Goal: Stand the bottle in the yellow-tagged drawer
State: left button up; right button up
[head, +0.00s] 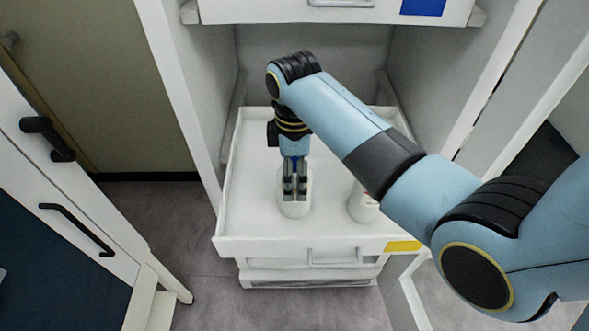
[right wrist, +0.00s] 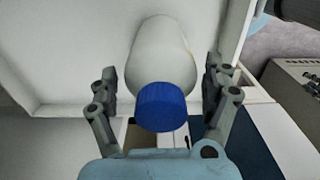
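The pulled-out white drawer (head: 248,180) carries a yellow tag (head: 403,246) at the right of its front. A white bottle (head: 295,207) stands in it, left of the middle, partly hidden by my right gripper (head: 294,188). In the right wrist view the bottle (right wrist: 161,48) has a blue cap (right wrist: 161,107) and lies between the spread fingers of the right gripper (right wrist: 160,82). Both fingers are clear of it, with a gap on each side. The gripper is open, pointing down over the bottle. My left gripper is not in view.
Another white bottle (head: 361,208) with a red mark stands to the right in the drawer, partly hidden by my arm. A blue-tagged drawer (head: 300,10) is above. Cabinet side walls flank the drawer. A white and dark-blue cabinet with black handles (head: 75,228) is at left.

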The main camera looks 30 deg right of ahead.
jog(key=shift+o, duration=0.4)
jog(key=shift+r, duration=0.1)
jog(key=shift+r, duration=0.25)
notch_tip(320, 180, up, 12)
jog(key=shift+f+b, duration=0.25)
jog(key=shift+b, duration=0.25)
